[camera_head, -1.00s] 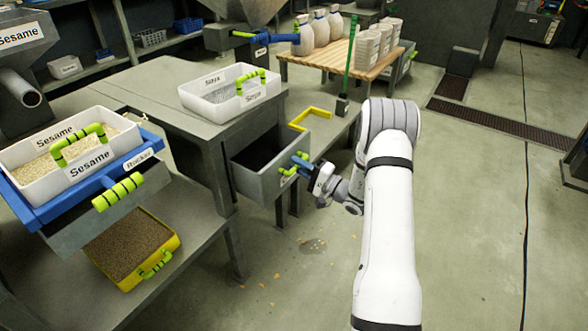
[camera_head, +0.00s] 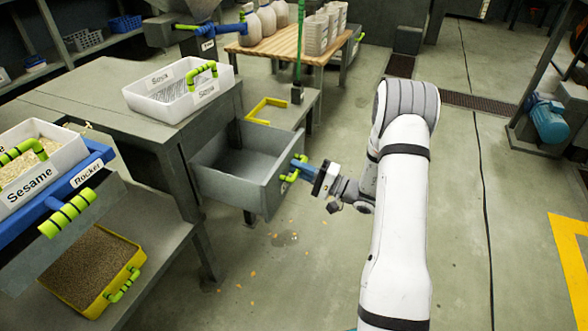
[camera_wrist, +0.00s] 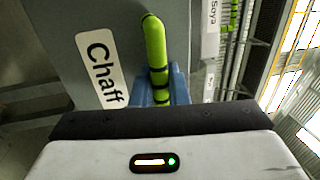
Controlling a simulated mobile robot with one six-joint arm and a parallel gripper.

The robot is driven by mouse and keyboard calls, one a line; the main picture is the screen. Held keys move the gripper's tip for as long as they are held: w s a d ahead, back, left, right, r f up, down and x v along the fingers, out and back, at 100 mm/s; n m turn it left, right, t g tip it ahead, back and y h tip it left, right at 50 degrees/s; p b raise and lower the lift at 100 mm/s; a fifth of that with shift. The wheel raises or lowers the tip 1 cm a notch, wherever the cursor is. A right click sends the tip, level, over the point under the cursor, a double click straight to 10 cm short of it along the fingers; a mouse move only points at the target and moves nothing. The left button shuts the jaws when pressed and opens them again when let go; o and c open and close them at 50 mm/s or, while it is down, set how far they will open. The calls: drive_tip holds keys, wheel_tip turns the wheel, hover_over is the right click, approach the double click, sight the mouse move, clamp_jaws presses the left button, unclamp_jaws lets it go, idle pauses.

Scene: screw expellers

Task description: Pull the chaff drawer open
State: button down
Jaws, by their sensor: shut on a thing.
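The grey chaff drawer (camera_head: 232,182) is pulled out from under the grey bench in the head view, and its empty inside shows. Its front carries a green handle with black bands (camera_head: 288,178). My gripper (camera_head: 297,168), with blue fingers, is shut on this handle from the right. In the wrist view the white label "Chaff" (camera_wrist: 101,68) is on the drawer front beside the green handle (camera_wrist: 156,55). The blue fingers (camera_wrist: 162,88) sit around the handle's lower part, and their tips are partly hidden.
A white Soya tray (camera_head: 178,92) stands on the grey bench above the drawer. A yellow bracket-shaped item (camera_head: 266,108) lies behind the drawer. At left are a white Sesame tray (camera_head: 40,165) and a yellow tray of brown grains (camera_head: 95,268).

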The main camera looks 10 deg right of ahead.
drive_tip(key=c, duration=1.8)
unclamp_jaws()
drive_tip(key=shift+w+d, duration=0.2)
drive_tip(key=shift+w, duration=0.15)
drive_tip(key=shift+o, duration=0.2)
drive_tip(key=shift+s+a, duration=0.1)
drive_tip(key=p+v, duration=0.2)
drive_tip(key=v, duration=0.5)
drive_tip(key=shift+s+d, duration=0.25)
drive_tip(key=shift+d, duration=0.05)
